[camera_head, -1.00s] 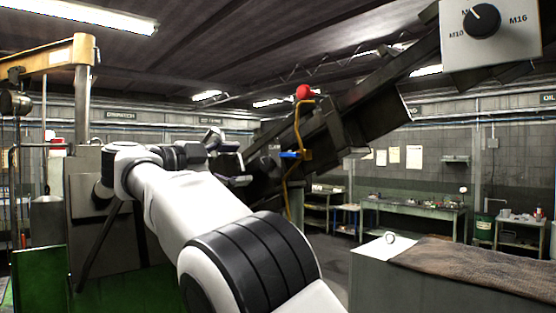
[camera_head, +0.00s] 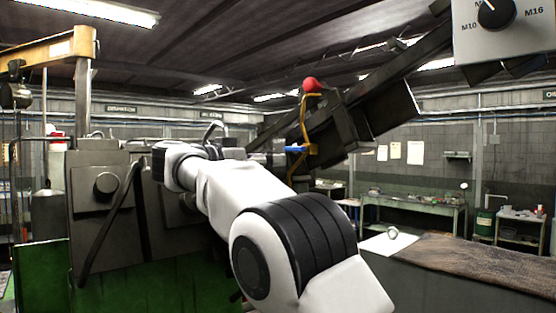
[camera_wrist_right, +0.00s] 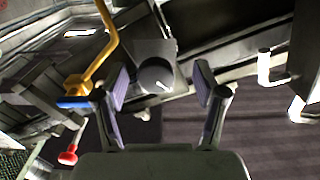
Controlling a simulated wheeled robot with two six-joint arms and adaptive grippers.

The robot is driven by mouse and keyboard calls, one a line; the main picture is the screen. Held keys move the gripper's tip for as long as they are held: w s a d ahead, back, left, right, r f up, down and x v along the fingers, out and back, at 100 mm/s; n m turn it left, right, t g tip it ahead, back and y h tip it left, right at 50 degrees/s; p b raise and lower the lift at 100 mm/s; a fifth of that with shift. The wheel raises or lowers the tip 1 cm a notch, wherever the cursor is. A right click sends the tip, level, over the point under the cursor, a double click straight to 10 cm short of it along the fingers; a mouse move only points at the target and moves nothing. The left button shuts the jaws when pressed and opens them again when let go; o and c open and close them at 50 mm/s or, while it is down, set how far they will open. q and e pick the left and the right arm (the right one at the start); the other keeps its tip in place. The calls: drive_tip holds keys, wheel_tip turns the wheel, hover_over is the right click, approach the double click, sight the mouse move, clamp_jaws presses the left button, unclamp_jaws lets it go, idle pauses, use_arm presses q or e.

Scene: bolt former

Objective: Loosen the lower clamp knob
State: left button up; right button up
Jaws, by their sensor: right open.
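In the right wrist view, a round dark grey knob (camera_wrist_right: 155,76) with a white pointer line sits on a grey metal plate, between the fingers of my right gripper (camera_wrist_right: 160,84). The fingers are open with a gap on each side, and neither visibly touches it. I cannot tell from its look whether it is the lower clamp knob. In the head view my right gripper (camera_head: 230,151) is small, partly hidden by my own wrist, beside the dark inclined chute (camera_head: 350,122). The knob cannot be made out there. My left gripper is out of view.
A yellow bent rod (camera_head: 305,125) with a red ball (camera_head: 312,85) and blue lever (camera_head: 297,149) stands close right of my right gripper. The grey machine body (camera_head: 105,160) is at left. A dial panel (camera_head: 505,30) hangs upper right. A cloth-covered bench (camera_head: 470,260) is at right.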

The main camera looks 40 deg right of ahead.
drive_tip(key=shift+s+d, duration=0.1)
drive_tip(key=shift+s, duration=0.1)
drive_tip(key=c, duration=0.6)
drive_tip(key=shift+r, duration=0.1)
clamp_jaws()
drive_tip(key=m+b, duration=0.3)
drive_tip(key=m, duration=0.8)
drive_tip(key=o, duration=0.6)
unclamp_jaws()
